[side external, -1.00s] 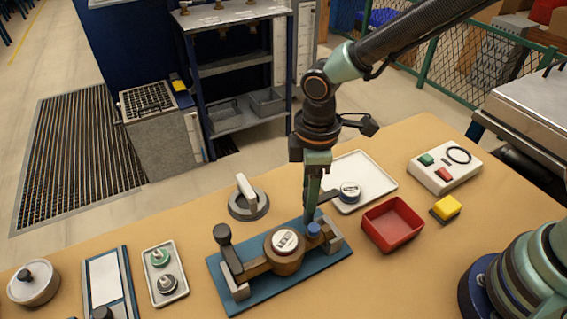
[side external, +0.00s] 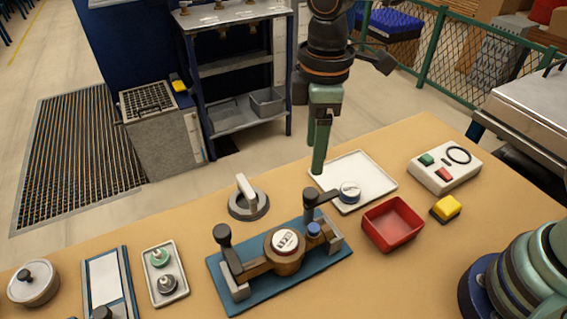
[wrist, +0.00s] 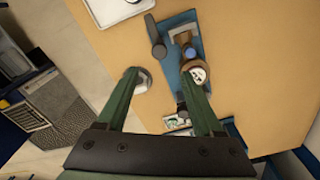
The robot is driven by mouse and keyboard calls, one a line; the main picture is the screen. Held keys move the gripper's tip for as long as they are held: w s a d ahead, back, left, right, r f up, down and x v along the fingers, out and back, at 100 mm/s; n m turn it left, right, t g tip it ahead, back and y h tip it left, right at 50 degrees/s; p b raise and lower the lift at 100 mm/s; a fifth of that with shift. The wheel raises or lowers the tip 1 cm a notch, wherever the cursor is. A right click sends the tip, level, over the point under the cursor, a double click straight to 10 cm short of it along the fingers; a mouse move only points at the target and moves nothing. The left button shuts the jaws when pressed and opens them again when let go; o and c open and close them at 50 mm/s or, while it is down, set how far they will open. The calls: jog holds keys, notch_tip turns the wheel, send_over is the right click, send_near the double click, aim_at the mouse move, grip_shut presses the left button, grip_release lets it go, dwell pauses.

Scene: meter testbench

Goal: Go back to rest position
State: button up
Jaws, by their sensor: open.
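My gripper (side external: 318,150) hangs fingers down above the far edge of the table, behind the meter fixture and left of the white tray. In the wrist view my gripper (wrist: 165,98) has its two green fingers spread wide with nothing between them. The meter (side external: 286,242) sits in the fixture on a blue base plate (side external: 240,301), with a black-knobbed clamp at each end. The meter (wrist: 198,75) also shows in the wrist view, beyond the right fingertip.
A red bin (side external: 392,225), yellow block (side external: 446,208) and button box (side external: 445,167) stand to the right. A grey disc with a white handle (side external: 247,199) stands behind the fixture. Bare table lies in front.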

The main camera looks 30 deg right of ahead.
jog(key=shift+r, duration=0.9)
jog(key=s+d+r+m+t, duration=0.2)
jog(key=d+m, duration=0.4)
jog(key=d, duration=0.4)
jog(key=s+d+r+m+t, duration=0.2)
jog(key=d+m, duration=0.4)
jog(key=d, duration=0.5)
jog(key=shift+s+d+m+t, duration=0.2)
jog(key=shift+d+m+t, duration=0.15)
jog(key=shift+t, duration=0.35)
jog(key=shift+a+r, duration=0.1)
jog(key=shift+r, duration=0.05)
